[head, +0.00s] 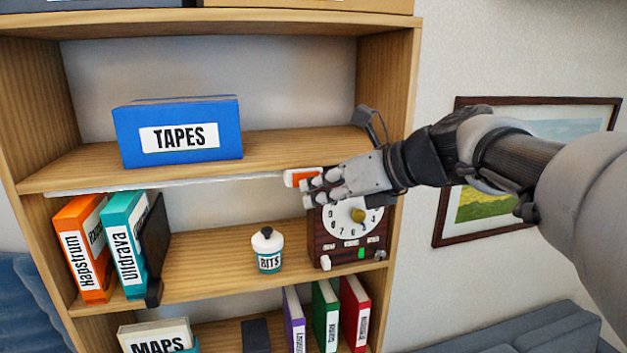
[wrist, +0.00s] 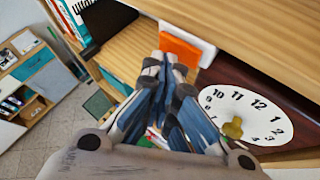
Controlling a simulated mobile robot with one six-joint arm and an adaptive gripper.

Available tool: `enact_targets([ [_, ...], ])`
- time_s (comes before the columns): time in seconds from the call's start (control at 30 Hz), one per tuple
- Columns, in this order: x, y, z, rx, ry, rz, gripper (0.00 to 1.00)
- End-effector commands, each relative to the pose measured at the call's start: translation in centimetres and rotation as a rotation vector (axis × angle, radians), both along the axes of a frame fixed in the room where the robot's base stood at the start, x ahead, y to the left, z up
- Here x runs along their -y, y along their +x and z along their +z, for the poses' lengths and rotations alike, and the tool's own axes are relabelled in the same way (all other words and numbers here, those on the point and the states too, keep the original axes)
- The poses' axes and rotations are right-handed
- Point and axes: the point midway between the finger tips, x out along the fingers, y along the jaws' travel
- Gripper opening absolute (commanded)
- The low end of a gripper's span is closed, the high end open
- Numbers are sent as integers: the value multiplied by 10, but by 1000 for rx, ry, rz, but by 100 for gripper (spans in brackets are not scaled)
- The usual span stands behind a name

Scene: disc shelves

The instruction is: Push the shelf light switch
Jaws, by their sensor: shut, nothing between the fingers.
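The shelf light switch (head: 297,178) is a small white box with an orange face, under the front edge of the upper shelf board. In the wrist view the orange switch (wrist: 181,50) is just beyond my fingertips. My gripper (head: 312,190) reaches in from the right and is shut and empty. In the head view its fingers cover the switch's right part. In the wrist view the closed fingertips (wrist: 168,62) point at the orange face. They look very close to it, but I cannot tell whether they touch. A pale strip (head: 190,184) runs under the board to the left.
A brown clock box (head: 320,247) with a white dial stands just below my gripper. A BITS jar (head: 268,252) stands left of it. A blue TAPES box (head: 180,131) sits on the board above. Upright books (head: 82,250) stand at the left.

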Motion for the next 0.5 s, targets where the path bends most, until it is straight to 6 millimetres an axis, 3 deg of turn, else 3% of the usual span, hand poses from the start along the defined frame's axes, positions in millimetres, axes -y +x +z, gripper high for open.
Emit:
enact_targets([
  [0.5,-2,8,1,-2,1,0,0],
])
